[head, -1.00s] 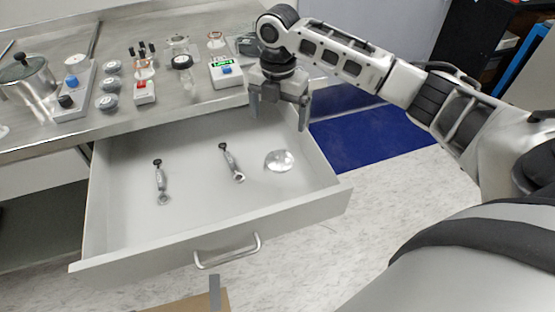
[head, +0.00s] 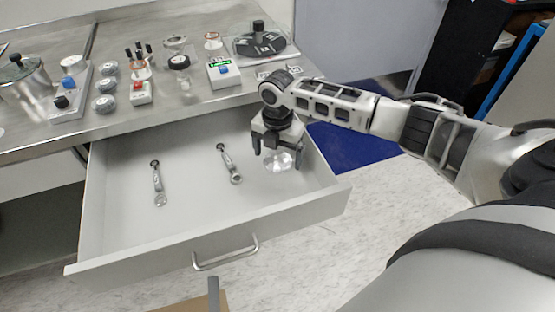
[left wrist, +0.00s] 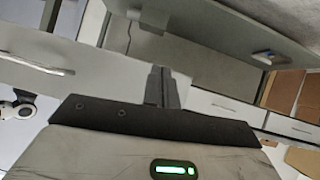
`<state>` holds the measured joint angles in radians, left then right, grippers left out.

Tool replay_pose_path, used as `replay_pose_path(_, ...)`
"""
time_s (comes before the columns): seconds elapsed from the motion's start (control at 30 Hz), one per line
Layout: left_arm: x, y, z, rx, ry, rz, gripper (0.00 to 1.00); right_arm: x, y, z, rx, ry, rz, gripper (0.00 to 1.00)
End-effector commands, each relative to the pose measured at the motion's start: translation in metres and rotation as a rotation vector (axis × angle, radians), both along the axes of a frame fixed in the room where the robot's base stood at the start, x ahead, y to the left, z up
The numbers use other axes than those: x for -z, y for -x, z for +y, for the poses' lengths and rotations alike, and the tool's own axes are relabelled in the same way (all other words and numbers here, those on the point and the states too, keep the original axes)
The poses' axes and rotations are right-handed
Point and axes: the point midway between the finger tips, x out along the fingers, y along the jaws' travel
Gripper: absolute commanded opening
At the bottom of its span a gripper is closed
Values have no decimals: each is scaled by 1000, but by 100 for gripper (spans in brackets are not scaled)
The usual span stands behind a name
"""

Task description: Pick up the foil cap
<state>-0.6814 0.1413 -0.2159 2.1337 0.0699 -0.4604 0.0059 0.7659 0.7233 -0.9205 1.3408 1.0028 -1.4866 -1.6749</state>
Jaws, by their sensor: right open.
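The foil cap (head: 281,166) is a shiny, silvery round piece lying on the floor of the open drawer (head: 190,235), near its right side. My right gripper (head: 277,160) is open and points down at the foil cap, its two fingers on either side of it in the picture. The gripper partly hides the cap, and I cannot tell whether they touch. My left gripper (left wrist: 164,88) shows in the left wrist view with its fingers together and nothing visible between them.
Two small wrench-like tools, one on the left (head: 158,184) and one in the middle (head: 229,164), lie in the drawer. The counter (head: 200,112) above holds a metal pot (head: 22,84), a switch box (head: 223,72), a black-knobbed device (head: 262,42) and several small parts. The drawer walls surround the cap.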

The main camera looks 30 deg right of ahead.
Motion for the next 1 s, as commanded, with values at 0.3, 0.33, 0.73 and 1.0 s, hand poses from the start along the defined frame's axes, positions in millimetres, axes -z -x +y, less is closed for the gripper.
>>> replay_pose_path(0.3, -1, 0, 0, 0, 0, -2, 0, 0, 0, 0, 0, 0, 0, 50)
replay_pose_path(0.33, -1, 0, 0, 0, 0, -2, 0, 0, 0, 0, 0, 0, 0, 42)
replay_pose_path(0.73, -1, 0, 0, -1, 0, -2, 0, -5, -1, 0, 1, -1, -2, 40)
replay_pose_path(1.0, -3, 0, 0, -1, -1, -2, 0, -41, 0, 8, -4, -3, -4, 40)
